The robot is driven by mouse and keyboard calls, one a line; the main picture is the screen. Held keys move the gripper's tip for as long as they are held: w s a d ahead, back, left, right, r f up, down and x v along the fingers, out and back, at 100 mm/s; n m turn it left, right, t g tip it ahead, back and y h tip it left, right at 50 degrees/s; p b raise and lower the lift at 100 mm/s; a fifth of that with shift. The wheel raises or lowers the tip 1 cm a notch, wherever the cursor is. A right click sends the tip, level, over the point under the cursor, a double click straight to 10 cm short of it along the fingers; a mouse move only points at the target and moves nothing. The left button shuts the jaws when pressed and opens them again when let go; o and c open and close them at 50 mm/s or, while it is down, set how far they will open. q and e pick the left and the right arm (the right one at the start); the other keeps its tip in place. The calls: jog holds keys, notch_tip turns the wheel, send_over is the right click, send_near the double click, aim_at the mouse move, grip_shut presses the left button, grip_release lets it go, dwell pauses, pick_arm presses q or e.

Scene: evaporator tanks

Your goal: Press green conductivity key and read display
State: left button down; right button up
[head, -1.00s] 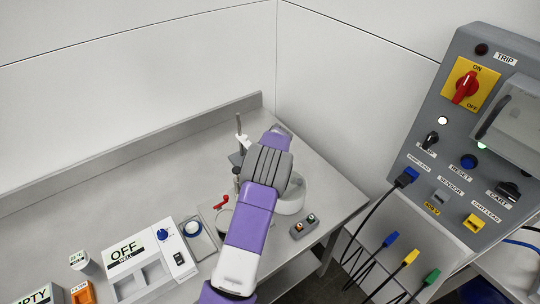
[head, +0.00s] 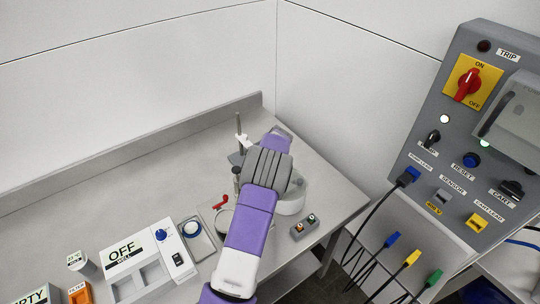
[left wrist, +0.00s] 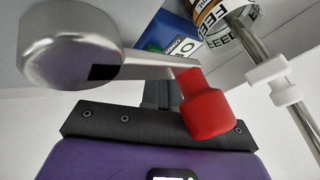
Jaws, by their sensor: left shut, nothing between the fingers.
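In the left wrist view a blue box (left wrist: 165,33) with a white label, partly legible as "COND", stands at the top centre. A small green patch (left wrist: 154,46) shows on it. A silver part with a red-capped lever (left wrist: 205,105) covers much of the box, and I see no readable display. My left gripper (left wrist: 155,90) is shut and empty, its fingers partly hidden behind the silver lever; I cannot tell whether it touches the box. In the head view my purple left arm hides the gripper and the box. My right gripper is not in view.
A metal stand (head: 238,150) rises beside my arm. A small two-button box (head: 304,227), a white device marked OFF (head: 150,262) and a red lever (head: 221,202) are on the bench. A grey control panel (head: 450,150) stands at right. The back of the bench is clear.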

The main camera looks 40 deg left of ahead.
pick_arm(q)
jog(key=shift+f, duration=0.25)
jog(key=shift+r, duration=0.1)
dwell(0.3)
jog(key=shift+r+p, duration=0.3)
jog(key=shift+r, duration=0.55)
jog(key=shift+r+p, duration=1.5)
jog(key=shift+r, duration=1.05)
jog(key=shift+f, duration=0.1)
